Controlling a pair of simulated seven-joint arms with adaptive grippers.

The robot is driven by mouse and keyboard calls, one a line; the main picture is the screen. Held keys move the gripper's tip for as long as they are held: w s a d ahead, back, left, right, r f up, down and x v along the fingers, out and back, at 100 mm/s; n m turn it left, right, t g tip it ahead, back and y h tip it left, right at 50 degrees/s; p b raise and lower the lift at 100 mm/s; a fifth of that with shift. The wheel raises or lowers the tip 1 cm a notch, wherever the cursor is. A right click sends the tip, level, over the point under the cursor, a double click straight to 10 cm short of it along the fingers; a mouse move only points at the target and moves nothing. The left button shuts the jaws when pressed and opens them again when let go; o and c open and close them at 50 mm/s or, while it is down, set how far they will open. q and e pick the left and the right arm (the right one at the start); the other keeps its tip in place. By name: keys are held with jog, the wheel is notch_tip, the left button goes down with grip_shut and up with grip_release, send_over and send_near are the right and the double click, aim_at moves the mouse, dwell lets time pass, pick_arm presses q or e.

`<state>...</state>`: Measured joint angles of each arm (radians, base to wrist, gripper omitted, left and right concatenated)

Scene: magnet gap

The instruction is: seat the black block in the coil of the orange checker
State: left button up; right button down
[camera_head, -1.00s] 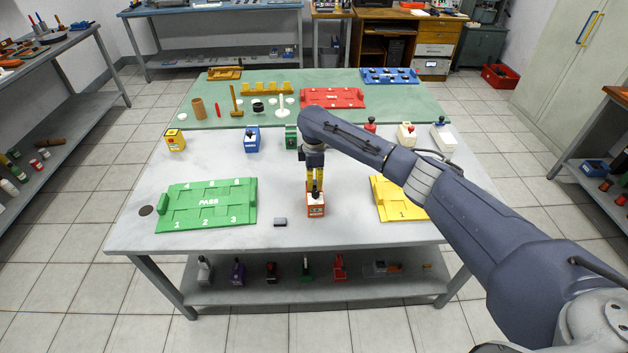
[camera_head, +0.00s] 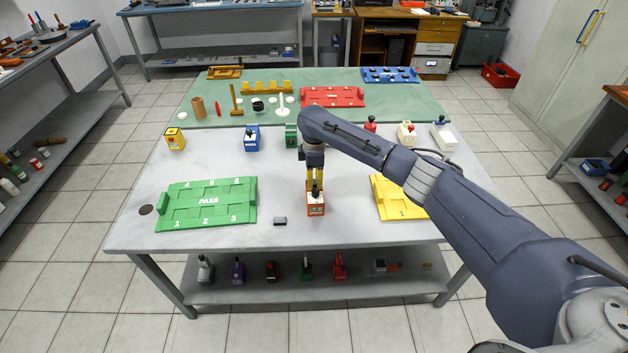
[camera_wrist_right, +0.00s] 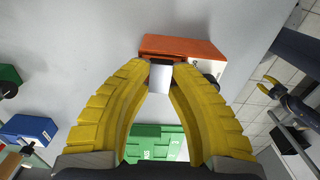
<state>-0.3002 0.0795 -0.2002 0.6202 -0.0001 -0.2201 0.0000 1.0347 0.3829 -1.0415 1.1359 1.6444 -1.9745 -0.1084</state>
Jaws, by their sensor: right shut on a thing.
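The orange checker (camera_head: 316,206) stands upright near the front middle of the white table. It shows at the top of the right wrist view (camera_wrist_right: 185,46). My right gripper (camera_head: 315,186) points down over it, its yellow fingers shut on a small block that I take for the black block (camera_head: 316,190). In the wrist view a pale face of the held block (camera_wrist_right: 160,77) shows between the fingertips, beside the checker. The fingers and block hide the coil, and I cannot tell whether the block touches it.
A small dark grey block (camera_head: 280,221) lies left of the checker. A green PASS tray (camera_head: 208,215) is further left and a yellow tray (camera_head: 392,205) is to the right, partly behind my arm. Blue (camera_head: 252,142) and yellow (camera_head: 175,143) checkers stand behind.

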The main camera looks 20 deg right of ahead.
jog(key=shift+f, duration=0.1)
jog(key=c, duration=1.1)
grip_release()
jog(key=shift+c, duration=0.2)
jog(key=shift+c, duration=0.3)
jog(key=shift+r, duration=2.25)
jog(key=o, duration=0.6)
jog(key=shift+r, duration=6.05)
